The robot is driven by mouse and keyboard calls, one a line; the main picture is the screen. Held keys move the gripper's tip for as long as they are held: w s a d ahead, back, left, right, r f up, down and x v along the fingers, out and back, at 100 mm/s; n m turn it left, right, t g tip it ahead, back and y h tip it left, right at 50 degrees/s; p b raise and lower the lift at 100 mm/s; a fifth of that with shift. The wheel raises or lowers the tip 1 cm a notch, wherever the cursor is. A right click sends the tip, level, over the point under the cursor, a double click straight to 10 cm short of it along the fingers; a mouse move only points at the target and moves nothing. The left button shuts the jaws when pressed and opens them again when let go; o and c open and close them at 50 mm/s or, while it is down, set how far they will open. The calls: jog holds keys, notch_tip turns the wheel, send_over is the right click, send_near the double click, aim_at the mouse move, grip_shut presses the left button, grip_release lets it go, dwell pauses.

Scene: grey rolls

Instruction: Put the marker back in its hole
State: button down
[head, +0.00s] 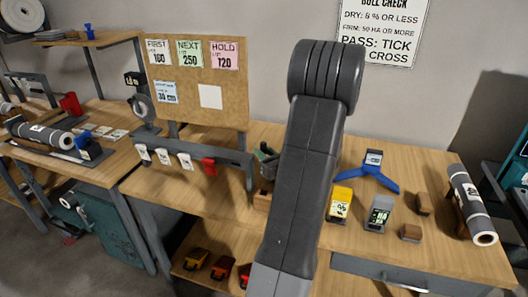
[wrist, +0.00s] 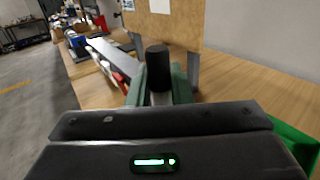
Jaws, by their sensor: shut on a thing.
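My gripper (wrist: 158,90) has green fingers closed around a marker (wrist: 157,68) with a dark, blunt cylindrical end up and a paler part between the fingers. The marker looks roughly upright in the wrist view. In the head view my gripper (head: 266,155) shows only in part at the left edge of my dark arm, in front of the board's right post; the marker cannot be made out there. A brown block (head: 262,200) sits on the bench just below my gripper, partly hidden by my arm. I cannot make out the marker's hole in either view.
A corkboard (head: 190,120) with cards stands behind a grey rail (head: 226,157) holding white tags and a red one. Right of my arm are a yellow device (head: 340,204), a grey device (head: 379,213), a blue stand (head: 367,176), brown blocks and a grey roll (head: 470,203).

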jog(key=shift+f+n+g+y+b, duration=0.4)
jog(key=shift+f+b, duration=0.25)
jog(key=shift+f, duration=0.45)
jog(key=shift+f+n+g+y+b, duration=0.4)
jog(key=shift+f+b, duration=0.3)
jog(key=shift+f, duration=0.35)
jog(key=shift+f+n+g+y+b, duration=0.3)
jog(key=shift+f+y+b, duration=0.3)
jog(key=shift+f, duration=0.5)
jog(key=shift+b, duration=0.4)
jog(key=shift+f+b, duration=0.55)
jog(key=shift+f, duration=0.1)
jog(key=shift+r, duration=0.3)
dwell(1.3)
jog(key=shift+f+b, duration=0.35)
jog(key=shift+b, duration=0.1)
jog(key=shift+d+r, duration=0.1)
jog(key=shift+r, duration=0.25)
dwell(1.3)
